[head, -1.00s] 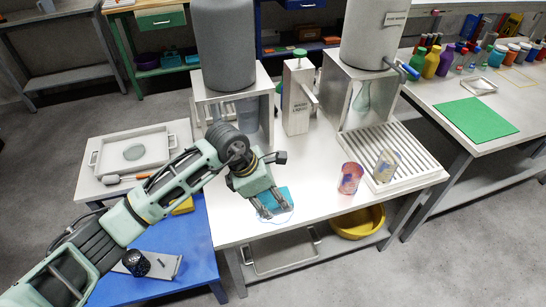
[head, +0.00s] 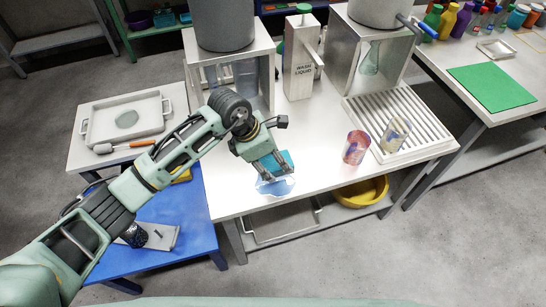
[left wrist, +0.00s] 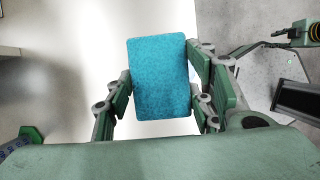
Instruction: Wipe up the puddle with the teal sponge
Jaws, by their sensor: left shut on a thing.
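My left gripper (head: 274,174) is shut on the teal sponge (head: 280,159), over the front left part of the white table (head: 320,187). In the left wrist view the sponge (left wrist: 160,77) is an upright blue-teal block between the two fingers (left wrist: 163,95). The puddle (head: 275,188) is a small pale-blue patch on the table, showing just in front of the fingers and sponge. The gripper hides part of it. I cannot tell whether the sponge touches the tabletop. My right gripper is not in view.
A patterned red-blue cup (head: 355,147) stands right of the puddle. A glass (head: 395,134) stands on the ribbed drain rack (head: 415,120). The wash liquid box (head: 300,70) and steel dispensers stand behind. A blue table (head: 190,205) adjoins at the left. The tabletop between puddle and cup is clear.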

